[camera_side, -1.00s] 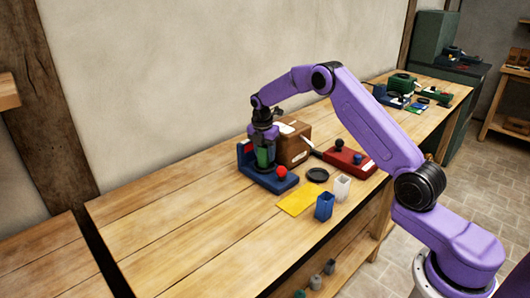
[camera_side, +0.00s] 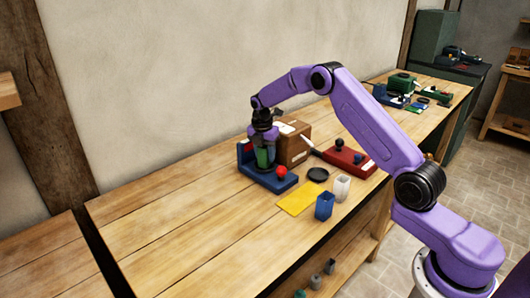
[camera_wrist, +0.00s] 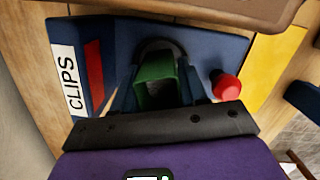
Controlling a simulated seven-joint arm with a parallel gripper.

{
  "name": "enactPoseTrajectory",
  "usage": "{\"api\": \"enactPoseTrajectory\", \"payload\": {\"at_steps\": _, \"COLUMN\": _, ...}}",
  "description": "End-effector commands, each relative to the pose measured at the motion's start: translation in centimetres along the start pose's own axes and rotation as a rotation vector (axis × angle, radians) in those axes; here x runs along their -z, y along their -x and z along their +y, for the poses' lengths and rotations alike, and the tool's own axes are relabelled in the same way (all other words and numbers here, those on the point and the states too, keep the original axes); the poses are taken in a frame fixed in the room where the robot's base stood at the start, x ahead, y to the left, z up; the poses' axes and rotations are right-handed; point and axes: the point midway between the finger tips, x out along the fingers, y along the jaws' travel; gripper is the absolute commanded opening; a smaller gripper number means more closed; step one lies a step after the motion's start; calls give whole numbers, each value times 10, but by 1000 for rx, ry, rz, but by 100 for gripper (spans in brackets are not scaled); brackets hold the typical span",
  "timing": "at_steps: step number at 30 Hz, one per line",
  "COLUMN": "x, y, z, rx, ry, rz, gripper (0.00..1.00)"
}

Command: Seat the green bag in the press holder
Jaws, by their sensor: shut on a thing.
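The green bag (camera_side: 263,157) is upright between the fingers of my gripper (camera_side: 262,152), at the blue press (camera_side: 262,179) on the bench. In the wrist view my gripper (camera_wrist: 152,92) is shut on the green bag (camera_wrist: 155,75), whose open top shows as a dark hollow. A dark round holder (camera_wrist: 162,46) shows just behind the bag on the blue press (camera_wrist: 212,52). The bag's lower end is hidden, so I cannot tell whether it rests in the holder. A red knob (camera_wrist: 226,85) stands on the press, right of the bag.
A brown box (camera_side: 293,148) stands close behind the press. A red device (camera_side: 347,158), a black dish (camera_side: 317,174), a yellow sheet (camera_side: 300,199), a blue cup (camera_side: 324,206) and a white cup (camera_side: 342,187) lie to the right. The bench's left part is clear.

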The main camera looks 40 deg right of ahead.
Motion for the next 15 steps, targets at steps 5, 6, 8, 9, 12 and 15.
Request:
{"api": "enactPoseTrajectory", "payload": {"at_steps": 5, "x": 0, "y": -3, "z": 0, "rx": 1, "ry": 0, "rz": 0, "gripper": 10}}
{"api": "enactPoseTrajectory", "payload": {"at_steps": 6, "x": 1, "y": -4, "z": 0, "rx": 1, "ry": 0, "rz": 0, "gripper": 10}}
{"api": "enactPoseTrajectory", "payload": {"at_steps": 8, "x": 1, "y": -5, "z": 0, "rx": 1, "ry": 0, "rz": 0, "gripper": 10}}
{"api": "enactPoseTrajectory", "payload": {"at_steps": 9, "x": 1, "y": -6, "z": 0, "rx": 1, "ry": 0, "rz": 0, "gripper": 10}}
{"api": "enactPoseTrajectory", "payload": {"at_steps": 12, "x": 1, "y": -7, "z": 0, "rx": 1, "ry": 0, "rz": 0, "gripper": 10}}
{"api": "enactPoseTrajectory", "payload": {"at_steps": 15, "x": 1, "y": -8, "z": 0, "rx": 0, "ry": 0, "rz": 0, "gripper": 52}}
